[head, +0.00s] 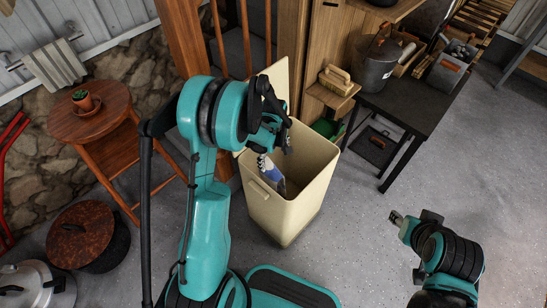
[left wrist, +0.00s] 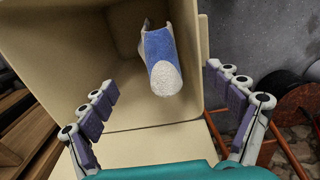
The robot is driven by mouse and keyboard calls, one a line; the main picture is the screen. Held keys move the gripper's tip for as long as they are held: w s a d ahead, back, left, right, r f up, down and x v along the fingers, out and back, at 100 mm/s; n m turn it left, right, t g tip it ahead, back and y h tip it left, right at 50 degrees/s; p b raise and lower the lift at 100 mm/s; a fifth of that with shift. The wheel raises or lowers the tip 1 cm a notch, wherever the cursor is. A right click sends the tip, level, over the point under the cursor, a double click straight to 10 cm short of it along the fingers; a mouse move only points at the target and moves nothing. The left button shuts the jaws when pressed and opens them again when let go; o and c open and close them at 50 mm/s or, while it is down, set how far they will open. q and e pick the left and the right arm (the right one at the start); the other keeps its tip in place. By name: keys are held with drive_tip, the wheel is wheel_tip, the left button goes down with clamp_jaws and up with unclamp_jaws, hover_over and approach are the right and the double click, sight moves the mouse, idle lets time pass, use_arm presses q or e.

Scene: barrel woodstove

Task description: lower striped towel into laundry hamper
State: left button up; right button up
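The blue and white towel (head: 270,172) shows inside the mouth of the cream laundry hamper (head: 305,190), near its left wall. In the left wrist view the towel (left wrist: 160,58) hangs or stands within the hamper (left wrist: 60,60), its rounded white end toward the camera. I cannot tell whether it touches the hamper floor. My left gripper (head: 274,146) is over the hamper opening, pointing down. In the left wrist view its fingers (left wrist: 159,80) are spread wide on either side of the towel, with gaps. My right gripper (head: 398,217) is empty, away to the right of the hamper.
The hamper's lid (head: 275,80) stands raised at the back. A dark table (head: 425,105) with a metal bucket (head: 378,65) is at right. A round wooden stool (head: 90,115) and a rusty-lidded pot (head: 80,235) are at left. Floor right of the hamper is clear.

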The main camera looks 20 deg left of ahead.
use_arm(q)
wheel_tip(320, 180, up, 12)
idle(0.6)
idle(0.6)
